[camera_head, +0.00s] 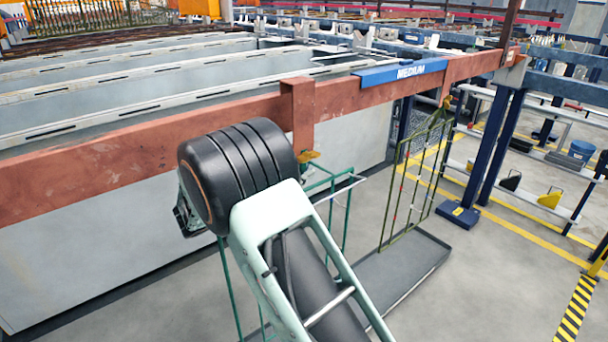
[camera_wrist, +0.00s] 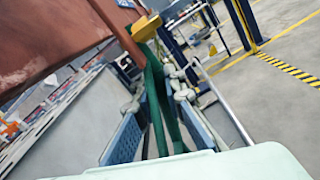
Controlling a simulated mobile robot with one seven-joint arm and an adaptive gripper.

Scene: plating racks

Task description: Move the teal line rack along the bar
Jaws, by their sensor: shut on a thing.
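The teal line rack (camera_head: 346,218) hangs beneath the red-brown bar (camera_head: 130,163), partly hidden by my arm in the head view. Its yellow hook piece (camera_head: 308,156) shows just under a bracket of the bar. In the wrist view, a dark green upright of the rack (camera_wrist: 155,105) runs between the blue pads of my gripper (camera_wrist: 162,110), which is shut on it. The yellow piece (camera_wrist: 147,27) sits above, close to the bar (camera_wrist: 45,35). My gripper is largely hidden behind my arm in the head view.
An olive rack (camera_head: 408,190) hangs farther right along the bar, above a grey tray (camera_head: 432,253) on the floor. A blue MEDIUM sign (camera_head: 402,73) is on the bar. Grey tanks (camera_head: 120,90) stand behind it. A blue post (camera_head: 490,150) stands at right.

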